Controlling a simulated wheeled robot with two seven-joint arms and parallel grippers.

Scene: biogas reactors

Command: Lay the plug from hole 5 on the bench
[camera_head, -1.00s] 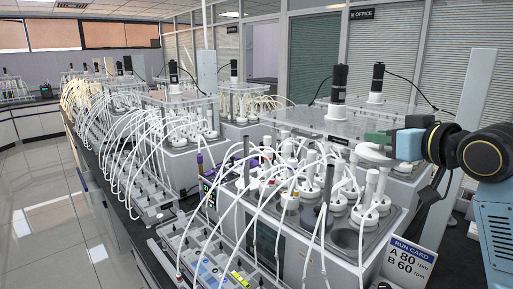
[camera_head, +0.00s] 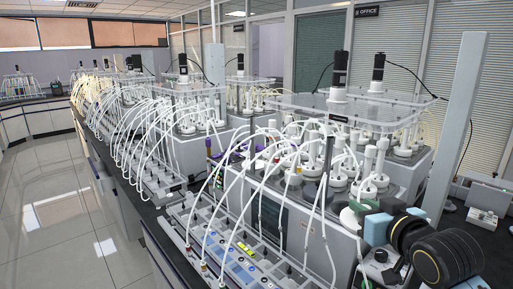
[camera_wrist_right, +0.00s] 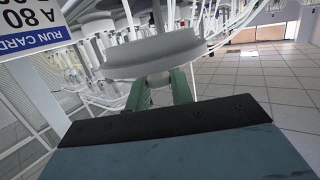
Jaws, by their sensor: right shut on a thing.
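My right gripper (camera_head: 357,208) is at the front right corner of the nearest reactor bath (camera_head: 300,205), low beside its rim. Its green fingers (camera_wrist_right: 157,90) are shut on a plug, a pale grey-white disc with a short stem (camera_wrist_right: 155,52). In the head view the plug (camera_head: 348,218) shows only in part at the fingertips. The plug is not seen resting on anything. The dark bench top (camera_head: 480,245) shows at the right. The plug's hole cannot be made out behind the gripper. My left gripper is not in view.
White bottles with tubes (camera_head: 340,165) crowd the bath beside the gripper. A tray of tube fittings (camera_head: 225,250) lies at the front left. A run card (camera_wrist_right: 30,30) is close in the wrist view. A small grey device (camera_head: 484,217) stands on the bench at right.

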